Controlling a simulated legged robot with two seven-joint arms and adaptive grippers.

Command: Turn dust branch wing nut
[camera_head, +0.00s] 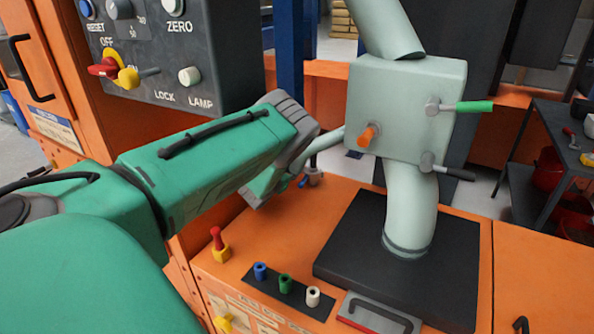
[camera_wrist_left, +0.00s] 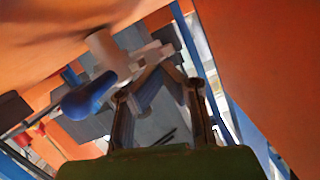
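My left gripper (camera_wrist_left: 168,68) is at the end of the green arm that comes in from the left in the head view. In the left wrist view its fingers lean inward towards each other at a pale fitting (camera_wrist_left: 104,50) with a blue handle (camera_wrist_left: 88,97). A pale flat piece beside the fingertips may be the wing nut; I cannot tell whether the fingers touch or grip it. In the head view a small grey fitting (camera_head: 314,175) with a blue part (camera_head: 303,182) shows just right of the gripper, below the thin side pipe (camera_head: 325,145). The wrist partly hides this spot.
The pale box (camera_head: 405,110) on its thick pipe has orange, green and black handles. A dark control panel (camera_head: 170,50) hangs above the arm. Blue, green and white knobs (camera_head: 285,284) and a red-yellow knob (camera_head: 218,243) stand on the orange deck (camera_head: 240,270).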

